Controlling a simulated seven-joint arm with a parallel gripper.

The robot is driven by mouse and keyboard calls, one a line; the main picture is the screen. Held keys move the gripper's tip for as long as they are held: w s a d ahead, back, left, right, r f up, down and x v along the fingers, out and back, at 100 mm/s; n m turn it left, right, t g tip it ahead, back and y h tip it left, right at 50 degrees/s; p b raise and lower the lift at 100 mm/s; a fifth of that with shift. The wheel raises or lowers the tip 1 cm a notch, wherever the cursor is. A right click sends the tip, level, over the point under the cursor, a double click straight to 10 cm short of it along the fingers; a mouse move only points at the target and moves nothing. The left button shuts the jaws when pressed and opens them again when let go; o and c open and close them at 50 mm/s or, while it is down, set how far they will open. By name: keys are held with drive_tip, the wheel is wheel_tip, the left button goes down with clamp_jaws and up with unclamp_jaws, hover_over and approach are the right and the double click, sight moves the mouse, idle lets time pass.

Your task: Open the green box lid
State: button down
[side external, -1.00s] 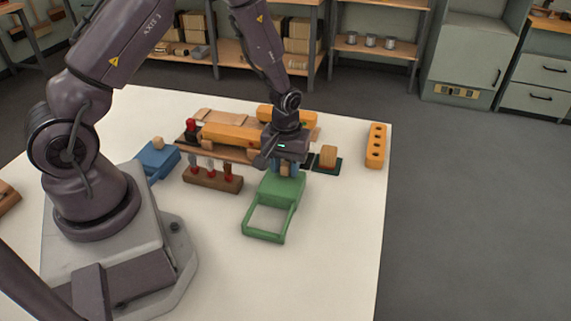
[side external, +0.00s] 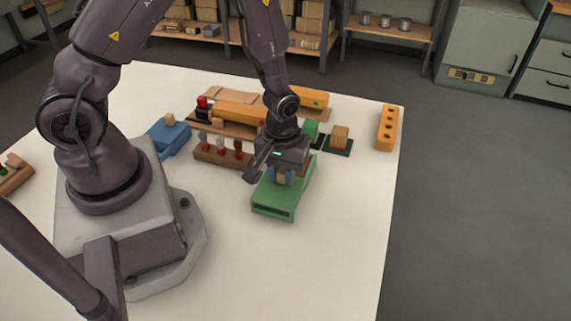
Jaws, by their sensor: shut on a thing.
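The green box (side external: 274,213) lies on the white table right of my base, its long side running away from the camera. Its green lid (side external: 287,197) covers the near part of the box. A narrow dark gap shows under the lid's near edge. My gripper (side external: 283,177) points down over the lid and is shut on a small tan piece at the lid's top. The piece looks like the lid's handle, but the fingers hide most of it. My gripper and wrist hide the middle of the box, so I cannot tell how far its back is uncovered.
Left of the box stands a brown rack (side external: 222,156) with several red-based tools. A blue block (side external: 168,138) is farther left. Behind are orange bars (side external: 240,114), a tan block (side external: 340,138) on a dark green base, and an orange holed bar (side external: 387,128).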

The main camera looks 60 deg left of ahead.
drive_tip(key=shift+s+d, duration=0.15)
drive_tip(key=shift+d, duration=0.1)
drive_tip(key=c, duration=1)
unclamp_jaws()
drive_tip(key=shift+a, duration=0.1)
drive_tip(key=shift+o, duration=0.2)
drive_tip(key=shift+r, duration=0.15)
wheel_tip(320, 180, up, 13)
wheel_tip(320, 180, up, 18)
drive_tip(key=f+m+t, duration=0.1)
drive_tip(key=m+t, duration=0.5)
drive_tip(key=m, duration=0.3)
hover_over(281, 173)
drive_tip(key=s, duration=1)
drive_tip(key=shift+w+a+r, duration=0.25)
